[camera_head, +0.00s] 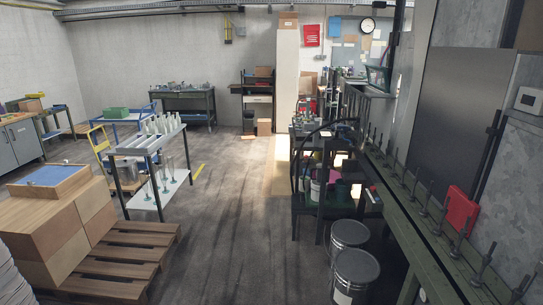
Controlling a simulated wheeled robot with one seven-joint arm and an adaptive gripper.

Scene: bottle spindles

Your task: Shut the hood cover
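I cannot pick out a hood cover for certain. A tall grey metal panel (458,95) stands upright at the right, behind a long dark green rail (418,222) with several upright spindles (441,217). Whether this panel is the hood cover, and whether it is open or shut, I cannot tell. A red box-like part (460,211) sits behind the spindles, by the grey wall. My gripper does not show in this view.
Two lidded buckets (356,270) stand on the floor beside a cluttered dark bench (309,206). Cardboard boxes (55,230) and a wooden pallet (125,255) are at the left, near a bottle rack (150,140). The middle floor (235,225) is clear.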

